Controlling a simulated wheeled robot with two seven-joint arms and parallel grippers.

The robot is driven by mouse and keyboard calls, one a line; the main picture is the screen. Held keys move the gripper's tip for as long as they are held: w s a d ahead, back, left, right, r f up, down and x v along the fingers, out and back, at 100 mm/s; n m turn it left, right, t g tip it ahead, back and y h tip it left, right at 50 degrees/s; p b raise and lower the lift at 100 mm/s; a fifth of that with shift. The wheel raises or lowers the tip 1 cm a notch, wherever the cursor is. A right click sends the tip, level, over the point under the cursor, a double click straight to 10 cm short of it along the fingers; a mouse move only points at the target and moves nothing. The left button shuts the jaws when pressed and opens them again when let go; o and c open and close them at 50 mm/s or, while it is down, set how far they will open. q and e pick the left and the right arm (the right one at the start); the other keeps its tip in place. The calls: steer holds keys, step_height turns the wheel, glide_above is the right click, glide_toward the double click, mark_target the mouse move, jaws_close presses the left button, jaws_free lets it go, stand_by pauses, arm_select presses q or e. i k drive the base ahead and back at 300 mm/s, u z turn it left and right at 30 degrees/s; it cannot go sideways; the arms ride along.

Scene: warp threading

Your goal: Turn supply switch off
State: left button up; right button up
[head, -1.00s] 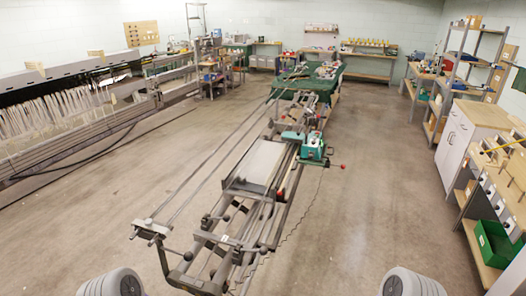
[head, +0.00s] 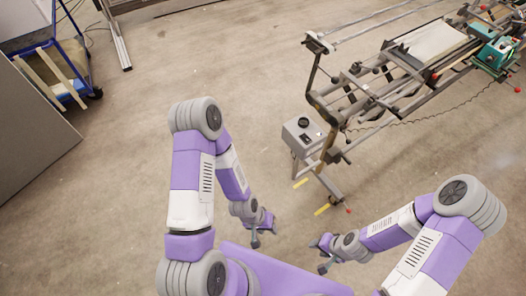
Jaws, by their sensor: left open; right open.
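A grey control box (head: 302,138) with a round black knob (head: 304,122) on its top face is at the near end of the metal machine frame. It looks like the supply switch, but its setting is too small to read. My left gripper (head: 262,232) is open and empty, in front of the box and lower in the head view. My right gripper (head: 322,254) is open and empty, further right and nearer to me. Both are apart from the box.
The long metal machine frame (head: 375,95) extends to the upper right, with a teal unit (head: 497,54) on it. A cable (head: 440,117) runs along the floor side. A blue cart (head: 62,75) and a grey panel (head: 30,140) stand at the left. The floor between is clear.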

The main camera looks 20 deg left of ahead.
mark_target(304, 136)
steer(key=u, duration=0.3)
steer(key=k, duration=0.35)
steer(key=z, duration=0.9)
steer(key=i, duration=1.45)
steer(key=u, duration=0.6)
